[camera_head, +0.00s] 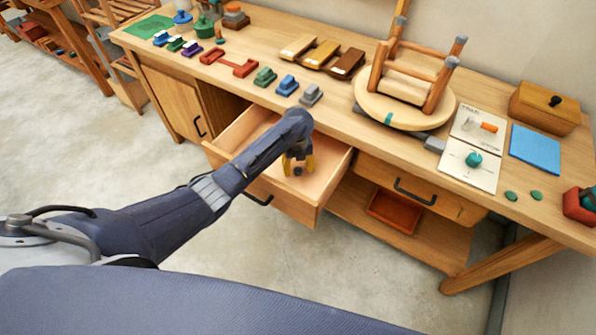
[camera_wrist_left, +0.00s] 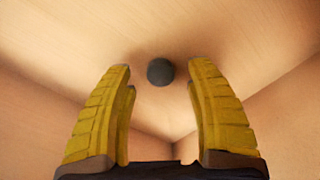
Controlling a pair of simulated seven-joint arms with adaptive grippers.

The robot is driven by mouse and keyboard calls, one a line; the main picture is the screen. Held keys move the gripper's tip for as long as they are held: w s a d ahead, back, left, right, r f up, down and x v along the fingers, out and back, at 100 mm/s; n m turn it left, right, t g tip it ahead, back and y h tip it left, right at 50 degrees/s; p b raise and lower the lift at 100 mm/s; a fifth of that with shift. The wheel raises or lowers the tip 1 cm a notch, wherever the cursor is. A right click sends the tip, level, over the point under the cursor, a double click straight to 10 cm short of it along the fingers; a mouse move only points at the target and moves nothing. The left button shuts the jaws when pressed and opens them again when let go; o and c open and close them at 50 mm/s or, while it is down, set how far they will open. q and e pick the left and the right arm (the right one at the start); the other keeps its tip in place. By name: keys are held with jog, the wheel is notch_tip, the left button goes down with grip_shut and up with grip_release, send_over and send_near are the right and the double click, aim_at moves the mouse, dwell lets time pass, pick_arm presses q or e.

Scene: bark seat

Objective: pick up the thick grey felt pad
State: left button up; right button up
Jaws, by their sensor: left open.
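The thick grey felt pad (camera_wrist_left: 160,72) is a small dark round disc on the bare wooden floor of the open drawer. In the wrist view it sits beyond and between my fingertips, untouched. In the head view it shows as a small dark spot (camera_head: 298,171) below the fingers. My left gripper (camera_head: 299,163) reaches down into the drawer (camera_head: 325,178). Its yellow fingers, also in the wrist view (camera_wrist_left: 160,75), are spread apart with nothing between them. My right gripper is in neither view.
On the bench (camera_head: 240,95) above stand an upturned stool (camera_head: 405,105), several small coloured blocks and a blue sheet (camera_head: 535,149). A red tray (camera_head: 394,211) lies on the lower shelf. Open floor lies in front.

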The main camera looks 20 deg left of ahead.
pick_arm(q)
jog(key=shift+f, duration=0.65)
jog(key=shift+c, duration=0.4)
jog(key=c, duration=0.9)
